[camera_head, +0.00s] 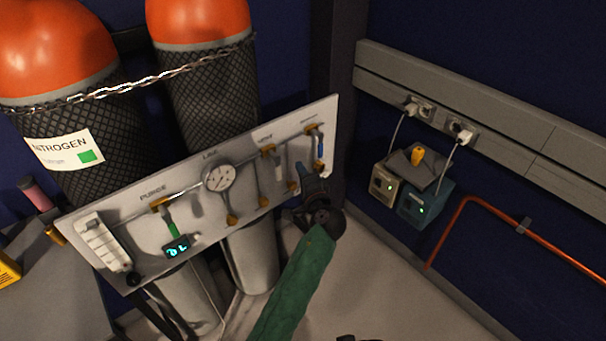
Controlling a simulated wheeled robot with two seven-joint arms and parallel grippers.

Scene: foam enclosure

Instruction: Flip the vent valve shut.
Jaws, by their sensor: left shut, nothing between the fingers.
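A tilted pale valve panel (130,218) stands in front of the gas cylinders. The vent valve (268,151) is on its right half, under a small label that is hard to read. Its pale lever (280,158) points down and slightly right. My left gripper (302,170) is shut and empty, in front of the panel just right of and below the vent lever. I cannot tell whether it touches the lever. My green-sleeved left arm and dark wrist cover part of the panel's lower right edge.
A blue-handled valve (320,146) is close at the right. A green-handled purge valve (173,229) and a round gauge (219,177) are on the left. Chained orange-topped cylinders (205,95) stand behind.

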